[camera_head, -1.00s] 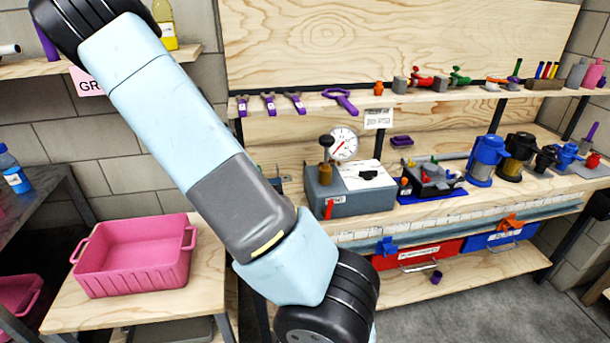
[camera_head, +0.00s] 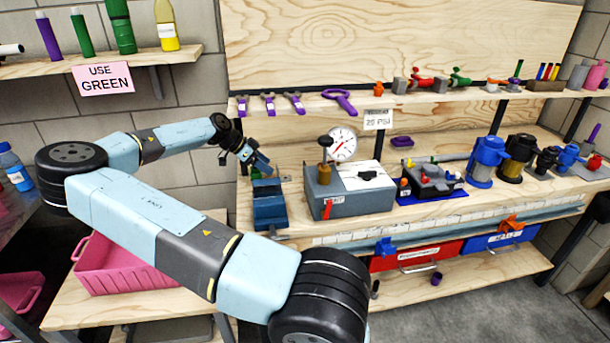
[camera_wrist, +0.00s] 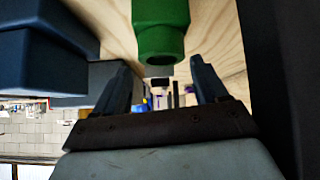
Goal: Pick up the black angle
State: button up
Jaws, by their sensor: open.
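I cannot single out a black angle with certainty in either view. A small dark upright piece (camera_head: 375,289) shows by the lower shelf, left of a purple cup (camera_head: 437,277), but its shape is too small to tell. My gripper (camera_head: 281,178) is small in the head view, just above the blue vise (camera_head: 269,205) on the workbench. In the wrist view my gripper (camera_wrist: 163,88) is open, with its two dark fingers apart and nothing held between them. A green tubular part (camera_wrist: 160,35) with a round opening lies just beyond the fingertips.
A grey gauge box (camera_head: 348,195) stands right of the vise. Several filter housings, including a blue one (camera_head: 484,165), stand farther right. A pink bin (camera_head: 125,275) is at the lower left. Purple tools hang from the shelf (camera_head: 420,97) above the bench.

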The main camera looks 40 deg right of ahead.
jog(key=shift+s+f+m, duration=0.1)
jog(key=shift+s+m, duration=0.05)
jog(key=shift+m, duration=0.45)
jog(key=shift+s+d, duration=0.1)
jog(key=s+d, duration=0.2)
jog(key=d, duration=0.1)
jog(key=s+d, duration=0.2)
jog(key=d, duration=0.1)
jog(key=s+d, duration=0.1)
jog(key=d, duration=0.3)
jog(key=shift+s, duration=0.4)
jog(key=x, duration=0.4)
jog(key=shift+s+d, duration=0.15)
jog(key=shift+s, duration=0.05)
jog(key=shift+d+f, duration=0.25)
jog(key=shift+f, duration=0.1)
jog(key=shift+c, duration=0.4)
jog(key=c, duration=1)
jog(key=shift+r, duration=0.15)
